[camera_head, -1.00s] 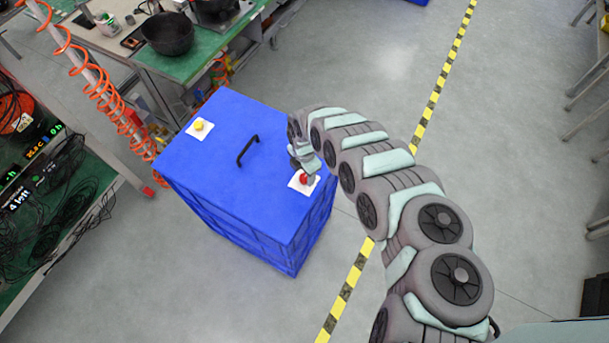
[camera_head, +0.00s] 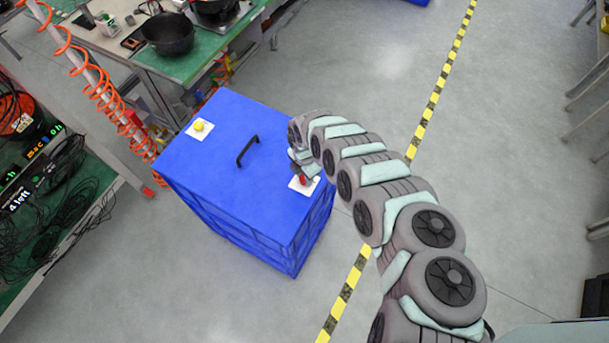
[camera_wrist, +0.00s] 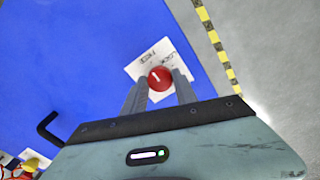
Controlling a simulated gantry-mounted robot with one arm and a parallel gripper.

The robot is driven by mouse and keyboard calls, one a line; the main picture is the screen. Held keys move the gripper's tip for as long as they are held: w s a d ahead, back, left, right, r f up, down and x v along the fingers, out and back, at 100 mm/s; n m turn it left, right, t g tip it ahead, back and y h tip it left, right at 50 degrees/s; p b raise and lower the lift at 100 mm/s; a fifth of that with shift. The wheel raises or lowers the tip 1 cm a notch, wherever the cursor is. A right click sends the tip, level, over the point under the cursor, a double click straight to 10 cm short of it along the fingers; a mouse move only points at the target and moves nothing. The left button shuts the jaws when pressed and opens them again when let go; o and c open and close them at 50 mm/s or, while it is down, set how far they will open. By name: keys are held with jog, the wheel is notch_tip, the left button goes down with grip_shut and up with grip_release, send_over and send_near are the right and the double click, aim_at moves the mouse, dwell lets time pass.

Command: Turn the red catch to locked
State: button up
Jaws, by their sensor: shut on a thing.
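The red catch (camera_wrist: 160,78) is a round red knob with a white line on top, set on a white label plate (camera_wrist: 137,68) with dark lettering. In the head view the catch (camera_head: 303,180) sits near the right edge of the blue box lid (camera_head: 215,160), partly hidden by my gripper. My gripper (camera_wrist: 160,85) is over the catch, its two fingers on either side of it and shut on it. The white line is tilted towards the upper left in the wrist view. The lettering is too blurred to tell which setting the line points at.
A yellow knob (camera_head: 199,125) on a white plate and a black handle (camera_head: 247,150) stand on the same lid. A green-topped bench (camera_head: 200,62) with a black pot (camera_head: 168,34) is behind. Black cables (camera_head: 62,180) lie on a shelf at left.

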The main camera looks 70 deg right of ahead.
grip_shut()
jog(key=m+p, duration=0.1)
jog(key=m, duration=0.2)
jog(key=shift+w+r, duration=0.1)
jog(key=m+p, duration=0.1)
jog(key=m, duration=0.4)
jog(key=shift+a, duration=0.1)
jog(key=m, duration=0.5)
jog(key=shift+m+b, duration=0.6)
jog(key=shift+m, duration=1.9)
